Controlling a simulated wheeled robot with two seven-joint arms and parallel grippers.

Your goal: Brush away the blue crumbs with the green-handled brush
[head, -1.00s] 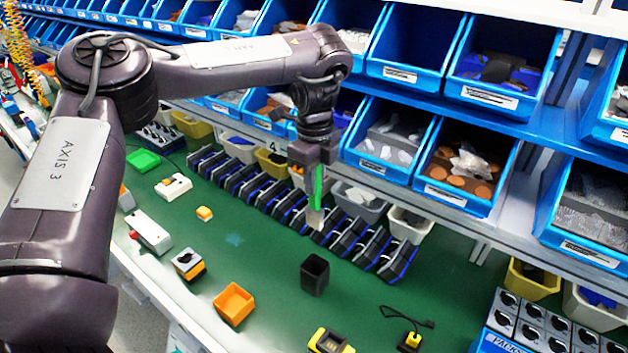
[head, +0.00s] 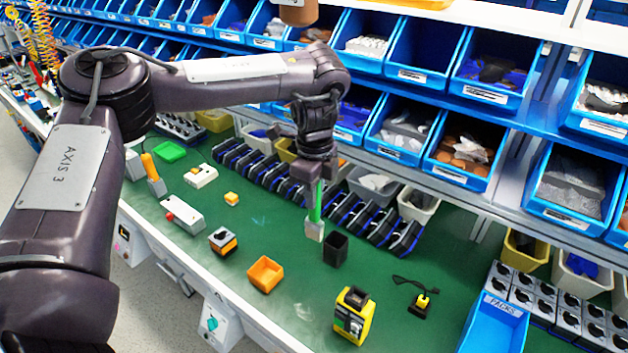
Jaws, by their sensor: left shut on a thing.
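The green-handled brush (head: 315,205) hangs upright from my left gripper (head: 318,178), which is shut on its handle. Its pale head (head: 314,231) points down over the green bench, just left of the black cup (head: 335,249); I cannot tell whether it touches the surface. The blue crumbs (head: 260,221) show as a faint bluish patch on the bench, left of the brush and apart from it. My right gripper is not in view.
A row of black-and-blue units (head: 375,228) stands behind the brush. An orange-handled tool (head: 152,172) stands at left. Green bench around the crumbs is clear.

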